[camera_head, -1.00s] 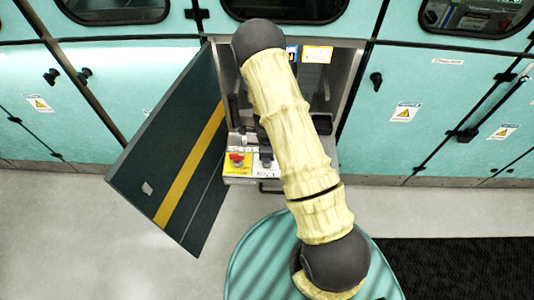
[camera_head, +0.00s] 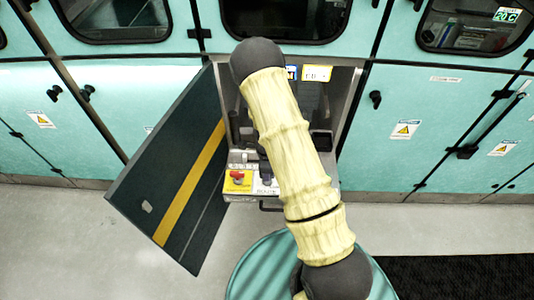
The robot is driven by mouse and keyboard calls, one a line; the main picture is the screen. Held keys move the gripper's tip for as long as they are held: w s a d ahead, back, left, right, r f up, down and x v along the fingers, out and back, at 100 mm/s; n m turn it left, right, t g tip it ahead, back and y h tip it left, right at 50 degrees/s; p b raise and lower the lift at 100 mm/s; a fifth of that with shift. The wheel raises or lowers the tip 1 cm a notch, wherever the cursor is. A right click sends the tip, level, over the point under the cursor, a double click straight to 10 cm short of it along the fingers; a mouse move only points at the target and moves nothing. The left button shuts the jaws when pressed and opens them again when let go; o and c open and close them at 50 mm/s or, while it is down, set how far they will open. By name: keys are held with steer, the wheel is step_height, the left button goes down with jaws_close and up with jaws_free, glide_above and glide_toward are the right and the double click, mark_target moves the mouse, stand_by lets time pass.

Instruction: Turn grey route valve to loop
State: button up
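The grey route valve cannot be made out for certain. An open cabinet bay (camera_head: 349,110) stands in the middle of the head view, largely covered by my arm. On its front ledge are a red knob on a yellow plate (camera_head: 238,188) and a white labelled plate (camera_head: 265,190) to its right. A small dark shape (camera_head: 264,168) stands just behind the white plate; I cannot tell whether it is a handle or part of my gripper. My arm crosses in front of the bay, and I cannot identify my gripper or its fingers.
The bay's dark door with a yellow stripe (camera_head: 190,185) hangs open to the left. Blue and yellow labels (camera_head: 317,73) sit at the bay's top. Closed teal cabinets (camera_head: 420,145) flank it. Grey floor lies in front, with a black mat (camera_head: 460,278) at lower right.

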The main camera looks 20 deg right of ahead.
step_height(320, 180, up, 16)
steer(key=shift+p, duration=0.4)
steer(key=shift+r, duration=0.1)
stand_by(0.3)
steer(key=s+r+n+t, duration=0.2)
steer(key=s+r+n, duration=1)
steer(key=n, duration=0.9)
steer(key=shift+s+r+n+t, duration=0.3)
steer(key=shift+s+n, duration=0.1)
steer(key=shift+s, duration=0.8)
